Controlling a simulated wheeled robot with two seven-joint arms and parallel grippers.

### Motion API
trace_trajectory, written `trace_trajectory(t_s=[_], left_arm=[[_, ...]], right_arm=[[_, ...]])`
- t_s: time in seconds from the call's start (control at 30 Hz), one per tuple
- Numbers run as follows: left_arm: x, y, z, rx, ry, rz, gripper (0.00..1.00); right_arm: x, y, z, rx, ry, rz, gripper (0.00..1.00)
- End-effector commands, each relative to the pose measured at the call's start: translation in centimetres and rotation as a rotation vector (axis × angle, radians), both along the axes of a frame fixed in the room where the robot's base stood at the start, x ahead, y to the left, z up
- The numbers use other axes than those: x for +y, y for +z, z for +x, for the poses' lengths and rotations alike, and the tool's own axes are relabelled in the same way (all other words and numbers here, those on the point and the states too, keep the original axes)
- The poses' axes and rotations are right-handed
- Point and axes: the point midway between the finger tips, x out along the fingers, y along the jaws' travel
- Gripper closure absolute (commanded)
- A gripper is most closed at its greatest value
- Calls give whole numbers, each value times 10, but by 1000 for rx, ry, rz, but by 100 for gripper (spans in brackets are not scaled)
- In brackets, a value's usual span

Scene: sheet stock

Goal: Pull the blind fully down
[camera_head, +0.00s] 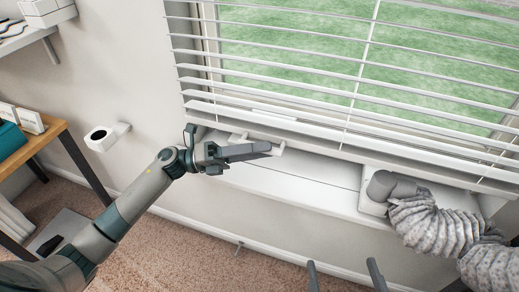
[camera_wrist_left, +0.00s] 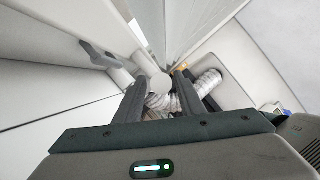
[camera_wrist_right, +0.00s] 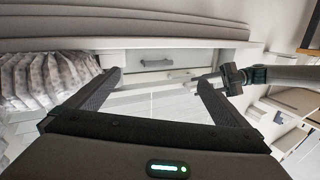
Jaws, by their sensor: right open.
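The white slatted blind (camera_head: 300,127) hangs over the window in the head view. Its slats are spread with grass visible between them, and its lower edge hangs near the sill. White handle-like pieces (camera_head: 280,148) show below that edge, by my left gripper's fingers. My left gripper (camera_head: 268,149) lies along them, under the blind's left part. In the left wrist view its fingers (camera_wrist_left: 160,84) show a narrow gap, with something pale near the tips. I cannot tell whether they hold it. My right gripper (camera_head: 344,266) is open and empty at the bottom of the head view, apart from the blind.
A grey ribbed hose (camera_head: 430,222) with a round end piece stands at the sill's right part. A white wall holder (camera_head: 108,136) is on the left wall. A wooden-topped table (camera_head: 38,140) stands far left.

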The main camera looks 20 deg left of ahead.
Motion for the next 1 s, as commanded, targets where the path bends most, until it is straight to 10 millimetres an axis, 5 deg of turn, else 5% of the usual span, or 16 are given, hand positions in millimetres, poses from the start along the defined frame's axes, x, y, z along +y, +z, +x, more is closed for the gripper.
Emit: trace_trajectory(t_s=[0.37,1.0], left_arm=[[17,-3,-4,-1,2,0,64],[129,-30,-39,3,2,2,64]], right_arm=[[0,3,0,-17,-2,5,0],[6,29,-4,-153,-1,52,0]])
